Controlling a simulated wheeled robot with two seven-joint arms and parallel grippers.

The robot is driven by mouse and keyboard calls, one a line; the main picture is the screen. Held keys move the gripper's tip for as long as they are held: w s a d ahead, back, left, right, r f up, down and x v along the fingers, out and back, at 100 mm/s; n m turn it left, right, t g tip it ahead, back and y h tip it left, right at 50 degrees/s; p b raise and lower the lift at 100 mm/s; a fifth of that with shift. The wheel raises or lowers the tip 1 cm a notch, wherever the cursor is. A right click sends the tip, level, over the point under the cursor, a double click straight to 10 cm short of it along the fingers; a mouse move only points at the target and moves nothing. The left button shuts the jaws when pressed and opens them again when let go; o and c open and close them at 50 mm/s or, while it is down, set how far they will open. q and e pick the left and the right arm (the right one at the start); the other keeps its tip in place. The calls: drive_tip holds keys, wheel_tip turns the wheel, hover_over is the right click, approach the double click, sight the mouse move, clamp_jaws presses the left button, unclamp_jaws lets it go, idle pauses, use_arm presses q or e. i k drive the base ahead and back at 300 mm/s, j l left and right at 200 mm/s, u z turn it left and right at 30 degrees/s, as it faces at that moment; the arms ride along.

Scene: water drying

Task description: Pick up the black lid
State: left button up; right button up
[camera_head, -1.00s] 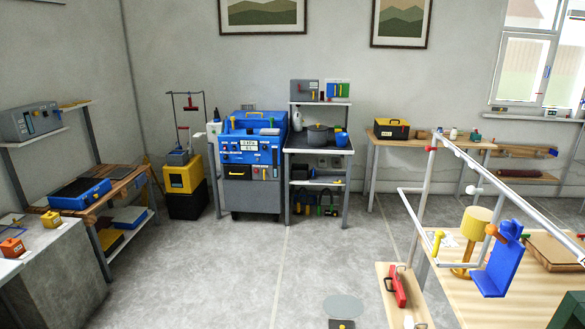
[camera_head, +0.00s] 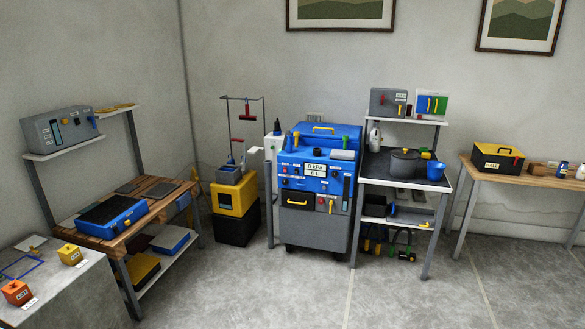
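No separate lid can be made out with certainty. A dark pot (camera_head: 405,163) with what looks like a dark lid (camera_head: 405,152) on top stands on the upper surface of the shelf unit at centre right. A flat dark panel (camera_head: 160,190) lies on the wooden workbench at left, too small to identify. Neither of my grippers is in view.
The wooden workbench (camera_head: 102,246) at left carries a blue case (camera_head: 122,222). A blue and grey machine (camera_head: 318,232) stands at centre, beside a yellow box (camera_head: 235,198). A stone counter (camera_head: 75,290) fills the lower left. The floor (camera_head: 270,295) in front is clear.

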sight(404, 154)
drive_tip(key=i+z, duration=0.1)
drive_tip(key=i, duration=0.5)
drive_tip(key=i+j+z, duration=0.15)
drive_tip(key=i, duration=0.45)
drive_tip(key=i+j+z, duration=0.1)
drive_tip(key=i, duration=0.5)
drive_tip(key=i+l+z, duration=0.15)
drive_tip(key=i+z, duration=0.25)
drive_tip(key=i, duration=0.4)
drive_tip(key=i+j+z, duration=0.15)
drive_tip(key=i+z, duration=0.25)
drive_tip(key=i, duration=0.45)
